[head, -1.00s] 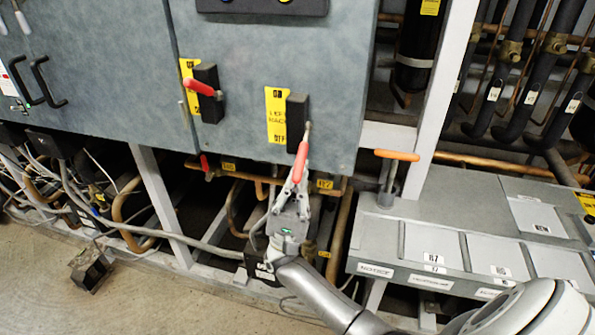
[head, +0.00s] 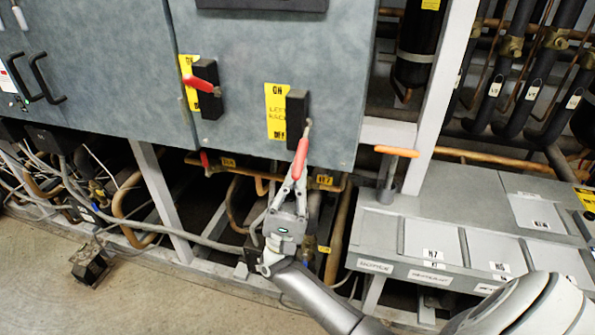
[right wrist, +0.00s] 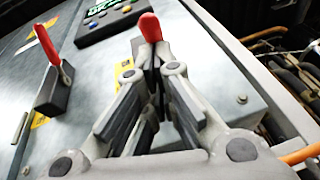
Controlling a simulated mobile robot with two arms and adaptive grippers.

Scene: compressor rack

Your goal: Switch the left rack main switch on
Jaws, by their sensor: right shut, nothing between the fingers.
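The left rack main switch is a black block (head: 297,115) beside a yellow label (head: 277,112) on the grey cabinet. Its red handle (head: 301,152) points down, toward the OFF end of the label. My right gripper (head: 297,180) is below the block, at the lower end of the handle. Its fingers are shut with nothing between them. In the right wrist view the red handle (right wrist: 150,27) shows just beyond the closed fingers (right wrist: 155,78), which hide part of the switch. I cannot tell whether they touch the handle. My left gripper is not in view.
A second switch with a red handle (head: 198,84) sits to the left on the cabinet (head: 240,60). Pipes and frame posts run below. A grey unit (head: 440,225) with an orange-handled lever (head: 397,152) stands right of my arm. Open floor (head: 40,265) is at the lower left.

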